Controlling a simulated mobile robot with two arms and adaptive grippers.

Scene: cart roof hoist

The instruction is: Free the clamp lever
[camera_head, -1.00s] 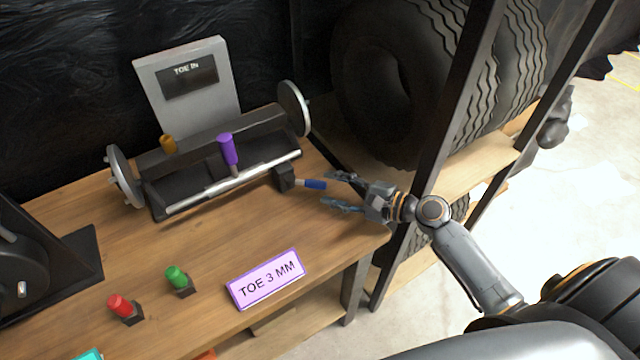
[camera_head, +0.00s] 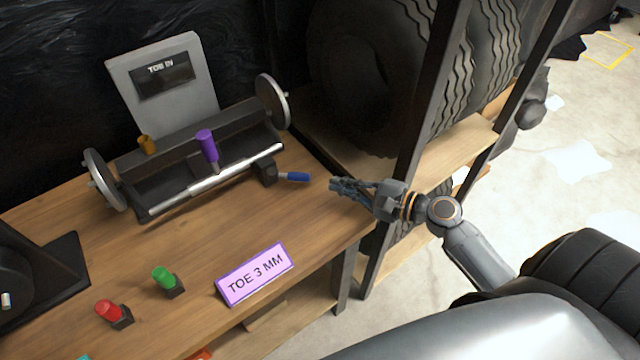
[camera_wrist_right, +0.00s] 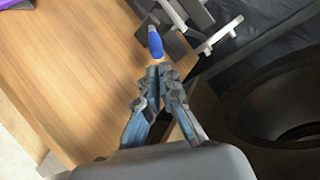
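A blue-handled lever (camera_head: 294,177) sticks out to the right from a small black block at the right end of the silver rod (camera_head: 215,183). It also shows in the right wrist view (camera_wrist_right: 155,43), just beyond my fingertips. My right gripper (camera_head: 338,186) is to the right of the lever's end, with a small gap between them. Its fingertips meet in the wrist view (camera_wrist_right: 160,72) and hold nothing. A purple-handled lever (camera_head: 207,145) stands upright at the middle of the rod. My left gripper is not in view.
The rod belongs to a black fixture with wheel discs (camera_head: 272,102) and a "TOE IN" panel (camera_head: 161,75). Red (camera_head: 108,311) and green (camera_head: 164,278) knobs and a "TOE 3 MM" sign (camera_head: 254,274) are on the wooden bench (camera_head: 215,235). A rack post (camera_head: 425,110) and tires (camera_head: 350,90) are close right.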

